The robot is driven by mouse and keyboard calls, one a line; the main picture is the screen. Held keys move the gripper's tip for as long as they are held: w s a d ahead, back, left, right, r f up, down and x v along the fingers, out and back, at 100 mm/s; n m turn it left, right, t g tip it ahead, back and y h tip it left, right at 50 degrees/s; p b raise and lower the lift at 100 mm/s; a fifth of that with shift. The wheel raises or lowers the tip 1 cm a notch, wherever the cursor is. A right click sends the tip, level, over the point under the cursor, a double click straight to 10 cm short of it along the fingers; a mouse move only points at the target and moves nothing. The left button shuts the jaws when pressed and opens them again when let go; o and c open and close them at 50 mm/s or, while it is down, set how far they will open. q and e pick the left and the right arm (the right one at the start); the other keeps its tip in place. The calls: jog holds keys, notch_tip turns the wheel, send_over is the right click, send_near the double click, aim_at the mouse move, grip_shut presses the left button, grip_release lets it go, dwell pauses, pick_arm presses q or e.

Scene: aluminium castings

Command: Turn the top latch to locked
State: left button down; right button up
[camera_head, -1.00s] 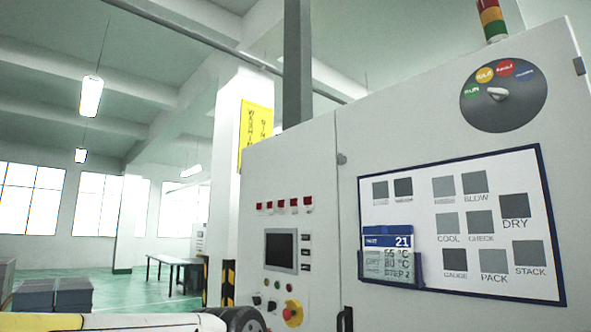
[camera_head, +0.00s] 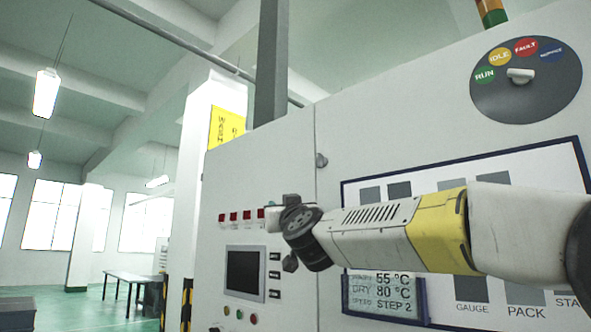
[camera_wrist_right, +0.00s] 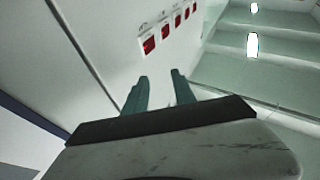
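The top latch (camera_head: 321,160) is a small grey knob on the seam between the two cabinet panels in the head view. Its exact turn is too small to tell. My right arm comes in from the right across the cabinet front. My right gripper (camera_head: 272,215) is below and left of the latch, apart from it, and partly hidden by its own wrist. In the right wrist view its two teal fingers (camera_wrist_right: 160,85) are spread with nothing between them. The latch cannot be made out in that view. My left gripper is not in view.
The white cabinet (camera_head: 400,130) carries a dial (camera_head: 525,80), a framed board (camera_head: 455,165) partly behind my arm, a screen (camera_head: 245,270) and red indicators (camera_head: 234,216). In the wrist view, red indicators (camera_wrist_right: 165,32) lie ahead of the fingers. Open room lies left of the cabinet.

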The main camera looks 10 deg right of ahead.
aim_at(317, 159)
notch_tip(317, 159, up, 9)
jog(key=d+m+h, duration=0.2)
jog(key=m+h, duration=0.6)
jog(key=h, duration=0.5)
jog(key=s+m+g+h, duration=0.5)
jog(key=s+g+h, duration=0.1)
jog(key=g+h, duration=0.15)
jog(key=shift+y, duration=0.35)
jog(key=x, duration=0.7)
jog(key=shift+w+d, duration=0.2)
jog(key=shift+w, duration=0.05)
grip_shut()
